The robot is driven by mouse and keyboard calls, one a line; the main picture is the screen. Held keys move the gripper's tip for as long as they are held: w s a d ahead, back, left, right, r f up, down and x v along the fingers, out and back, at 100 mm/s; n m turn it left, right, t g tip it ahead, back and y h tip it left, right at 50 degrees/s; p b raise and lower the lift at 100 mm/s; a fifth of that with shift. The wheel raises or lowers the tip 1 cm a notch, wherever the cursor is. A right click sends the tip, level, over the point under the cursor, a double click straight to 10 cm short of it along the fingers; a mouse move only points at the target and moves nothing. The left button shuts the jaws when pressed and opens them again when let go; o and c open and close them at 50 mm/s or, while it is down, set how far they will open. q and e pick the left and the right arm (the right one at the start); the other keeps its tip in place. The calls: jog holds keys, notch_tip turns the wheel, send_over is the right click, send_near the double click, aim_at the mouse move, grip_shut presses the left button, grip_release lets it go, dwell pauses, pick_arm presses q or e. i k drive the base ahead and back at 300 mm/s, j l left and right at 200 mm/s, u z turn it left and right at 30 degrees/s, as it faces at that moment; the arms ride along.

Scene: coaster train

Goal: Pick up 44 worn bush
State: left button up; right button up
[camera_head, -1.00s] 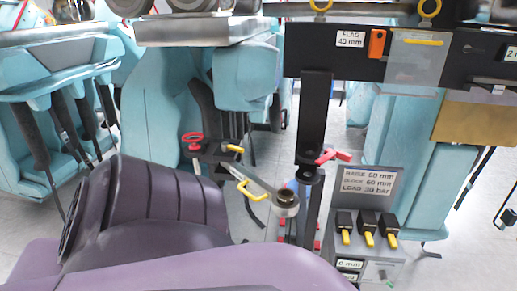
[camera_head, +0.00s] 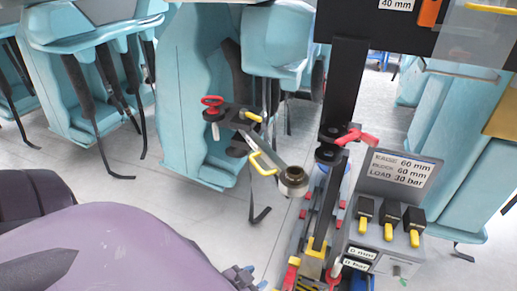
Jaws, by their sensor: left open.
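The worn bush (camera_head: 295,176) looks like a short dark brown ring with a hole in its top. It sits upright in the round end of a grey metal arm (camera_head: 270,158), near the middle of the head view. My left gripper (camera_head: 243,277) seems to be the small blue-grey part at the bottom edge, below and left of the bush and clearly apart from it. It is open, and much of it is hidden by the purple shape in front. My right gripper is not in view.
A black post (camera_head: 345,85) stands right of the bush, with a red handle (camera_head: 357,137) on it. A grey control box (camera_head: 385,245) with yellow levers stands at the lower right. A purple rounded surface (camera_head: 130,245) fills the lower left. Teal seats (camera_head: 200,90) stand behind.

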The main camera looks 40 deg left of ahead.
aim_at(294, 178)
jog(key=i+u, duration=0.1)
jog(key=u, duration=0.35)
jog(key=l+u, duration=0.15)
jog(key=u, duration=0.3)
jog(key=i+l+u, duration=0.1)
jog(key=u, duration=0.3)
